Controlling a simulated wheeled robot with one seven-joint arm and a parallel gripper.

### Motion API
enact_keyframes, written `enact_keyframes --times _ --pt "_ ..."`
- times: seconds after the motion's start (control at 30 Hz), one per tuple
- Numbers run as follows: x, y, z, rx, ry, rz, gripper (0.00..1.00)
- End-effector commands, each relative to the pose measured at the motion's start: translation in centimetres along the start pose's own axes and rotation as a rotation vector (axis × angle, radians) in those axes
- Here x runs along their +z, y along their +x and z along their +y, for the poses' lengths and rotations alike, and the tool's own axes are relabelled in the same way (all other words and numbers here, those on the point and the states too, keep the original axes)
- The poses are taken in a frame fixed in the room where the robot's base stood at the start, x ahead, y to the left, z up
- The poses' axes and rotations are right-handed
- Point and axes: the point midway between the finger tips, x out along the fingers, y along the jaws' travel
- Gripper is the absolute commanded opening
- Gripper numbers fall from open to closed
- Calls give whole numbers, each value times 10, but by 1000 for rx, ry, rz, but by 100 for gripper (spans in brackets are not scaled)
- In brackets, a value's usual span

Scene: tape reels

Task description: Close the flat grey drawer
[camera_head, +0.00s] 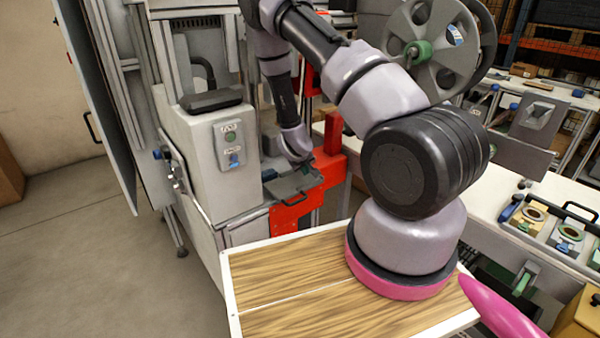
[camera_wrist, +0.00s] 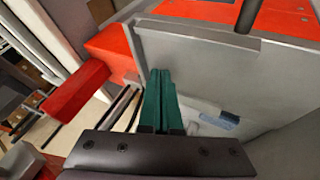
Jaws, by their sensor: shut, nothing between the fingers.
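The flat grey drawer (camera_head: 284,184) shows in the head view as a thin grey tray with a dark handle, sticking out at the front of the grey and red machine. In the wrist view a grey panel with a raised lip (camera_wrist: 225,75), which looks like part of the drawer, fills the middle and right. My gripper's green fingers (camera_wrist: 161,76) are together and empty, in front of this panel; I cannot tell whether they touch it. In the head view my wrist hangs just above and behind the drawer, and the fingertips are hard to make out.
The red bracket (camera_head: 332,162) stands right of the drawer; red parts (camera_wrist: 75,88) also show in the wrist view. A grey control box (camera_head: 230,145) is left. A wood-topped surface (camera_head: 290,290) lies in front. A white bench (camera_head: 500,190) with small fixtures is right.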

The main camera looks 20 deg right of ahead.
Motion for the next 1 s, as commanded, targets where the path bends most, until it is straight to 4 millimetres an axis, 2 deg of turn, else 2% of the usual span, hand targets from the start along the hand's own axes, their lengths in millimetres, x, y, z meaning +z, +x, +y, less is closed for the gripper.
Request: enact_keyframes --times 0.47,0.67,1.0 --pt "0 3 7 0 0 1 0" --pt "0 20 39 3 4 -1 0" --pt "0 61 116 3 3 0 0"
